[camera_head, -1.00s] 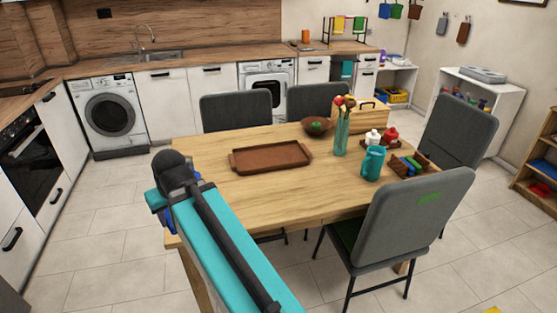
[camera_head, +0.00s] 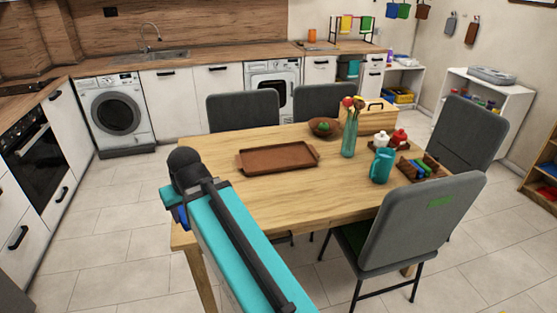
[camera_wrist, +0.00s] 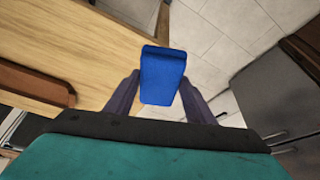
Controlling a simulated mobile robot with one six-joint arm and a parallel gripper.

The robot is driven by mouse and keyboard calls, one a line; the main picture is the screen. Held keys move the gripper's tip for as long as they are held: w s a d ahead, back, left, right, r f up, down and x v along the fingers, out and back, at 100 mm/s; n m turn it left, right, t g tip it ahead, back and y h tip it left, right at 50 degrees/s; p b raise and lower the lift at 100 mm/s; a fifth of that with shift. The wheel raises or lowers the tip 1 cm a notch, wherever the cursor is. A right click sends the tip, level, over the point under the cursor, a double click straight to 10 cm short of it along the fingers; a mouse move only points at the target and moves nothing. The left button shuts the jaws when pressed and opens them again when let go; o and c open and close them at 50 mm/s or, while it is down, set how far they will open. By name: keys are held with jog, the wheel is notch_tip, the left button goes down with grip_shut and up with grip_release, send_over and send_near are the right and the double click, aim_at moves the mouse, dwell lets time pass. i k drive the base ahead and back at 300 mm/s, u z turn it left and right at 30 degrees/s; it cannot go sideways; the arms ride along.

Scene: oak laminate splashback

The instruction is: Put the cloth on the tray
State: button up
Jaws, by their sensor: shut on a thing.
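A brown tray (camera_head: 278,158) with low raised edges lies empty on the wooden table, left of the table's middle. Its edge also shows at the left in the wrist view (camera_wrist: 38,84). My gripper (camera_wrist: 162,82) is shut on a blue folded cloth (camera_wrist: 163,75), which stands out between the two dark fingers. In the head view my teal arm hides most of the gripper, and only a bit of the blue cloth (camera_head: 180,216) shows at the table's left edge. The cloth is apart from the tray.
On the table (camera_head: 240,200) stand a bowl (camera_head: 325,128), a vase with flowers (camera_head: 349,138), a teal jug (camera_head: 381,165), a small rack (camera_head: 417,168) and a wooden box (camera_head: 380,119). Grey chairs surround it. The table's near left part is bare.

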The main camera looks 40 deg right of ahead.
aim_at(277, 159)
jog(key=z, duration=0.05)
jog(key=i, duration=0.95)
jog(key=u, duration=0.05)
